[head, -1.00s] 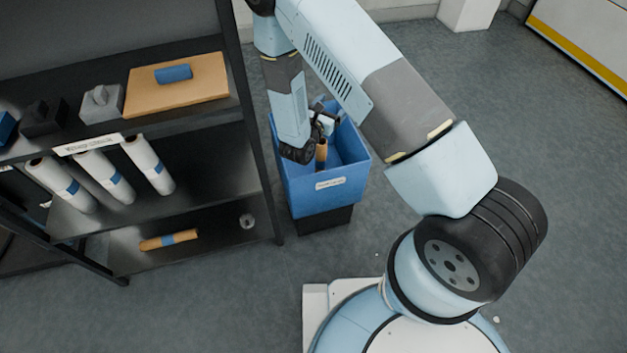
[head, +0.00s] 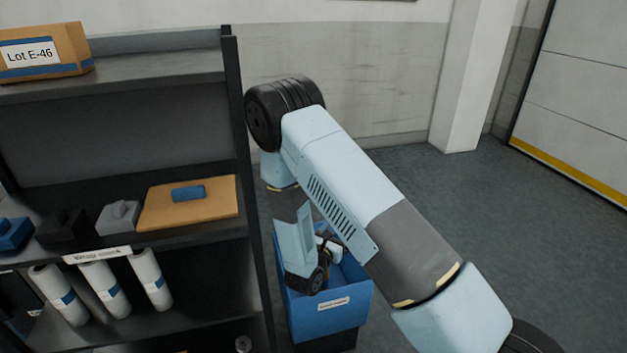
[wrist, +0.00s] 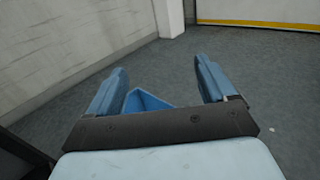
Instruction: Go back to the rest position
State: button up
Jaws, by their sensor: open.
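My gripper (wrist: 158,80) shows in the wrist view with its two blue fingers wide apart and nothing between their tips. A corner of the blue bin (wrist: 146,102) shows low between the fingers. In the head view my forearm hangs down over the blue bin (head: 332,318), beside the shelf rack. There my gripper is mostly hidden behind my arm, at the bin's opening. The bin's inside is largely covered, so I cannot tell what lies in it.
A dark shelf rack (head: 250,190) stands close left of my arm. It holds an orange board (head: 218,205) with a small blue roll (head: 188,193), several white rolls (head: 105,288) and a box (head: 45,52). A wall is behind; grey floor (head: 430,200) at right is clear.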

jog(key=s+d+r+m+g+h, duration=0.2)
jog(key=s+d+r+m+g, duration=0.3)
jog(key=d+r+m+g, duration=0.5)
jog(key=s+d+r+m+g+h, duration=0.1)
jog(key=s+d+r+m+g, duration=0.5)
jog(key=r, duration=0.8)
jog(key=s+a+r+m+t+y, duration=0.1)
jog(key=s+r+m+t+y, duration=0.5)
jog(key=s+r+m+y, duration=0.6)
jog(key=s+r+m, duration=0.1)
jog(key=s+r, duration=0.2)
jog(key=s, duration=0.3)
jog(key=shift+s+a, duration=0.25)
jog(key=shift+a, duration=0.05)
jog(key=shift+s+a+r+m+y, duration=0.1)
jog(key=shift+s+r+m+y, duration=0.1)
jog(key=shift+r+m+y, duration=0.15)
jog(key=shift+c, duration=0.4)
